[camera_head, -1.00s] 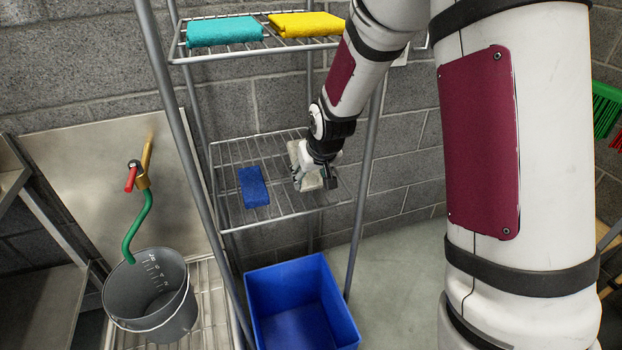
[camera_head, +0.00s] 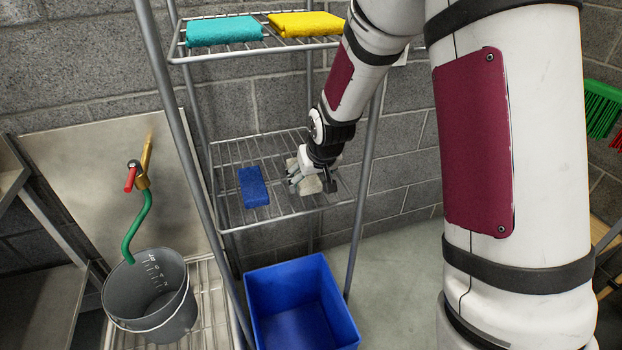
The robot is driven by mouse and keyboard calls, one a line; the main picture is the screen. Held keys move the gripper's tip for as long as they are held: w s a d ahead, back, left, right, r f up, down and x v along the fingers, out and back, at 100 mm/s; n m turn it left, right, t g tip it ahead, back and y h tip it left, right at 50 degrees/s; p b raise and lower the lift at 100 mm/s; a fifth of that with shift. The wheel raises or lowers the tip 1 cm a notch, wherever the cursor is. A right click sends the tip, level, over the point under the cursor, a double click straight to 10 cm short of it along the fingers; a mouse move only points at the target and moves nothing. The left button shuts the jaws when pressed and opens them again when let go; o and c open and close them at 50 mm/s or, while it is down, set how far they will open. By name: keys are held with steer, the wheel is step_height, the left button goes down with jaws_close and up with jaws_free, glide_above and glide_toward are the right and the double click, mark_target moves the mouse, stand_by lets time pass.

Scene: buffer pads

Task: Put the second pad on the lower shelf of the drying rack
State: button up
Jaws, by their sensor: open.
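The drying rack has a lower wire shelf (camera_head: 232,216) and an upper wire shelf (camera_head: 185,58). A blue pad (camera_head: 253,187) lies on the left part of the lower shelf. A whitish pad (camera_head: 308,184) is at the right part of the lower shelf, just below my gripper (camera_head: 312,186). It appears to rest on the wires, and my gripper and wrist partly hide it. My gripper is open, with its fingers close to the whitish pad. I cannot tell whether they touch it.
A teal cloth (camera_head: 224,31) and a yellow cloth (camera_head: 305,23) lie on the upper shelf. A blue bin (camera_head: 300,300) stands below the rack. A grey bucket (camera_head: 148,298) stands at left under a green hose (camera_head: 141,222). The rack's posts (camera_head: 364,180) stand close to my arm.

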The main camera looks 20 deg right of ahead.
steer(key=s+r+g+p, duration=0.1)
steer(key=s+r+p, duration=0.1)
steer(key=s+r, duration=1.75)
steer(key=s+a+g, duration=0.1)
steer(key=s+g, duration=0.1)
steer(key=s, duration=1.6)
steer(key=shift+s+a, duration=0.15)
steer(key=shift+s, duration=0.25)
steer(key=shift+r, duration=0.1)
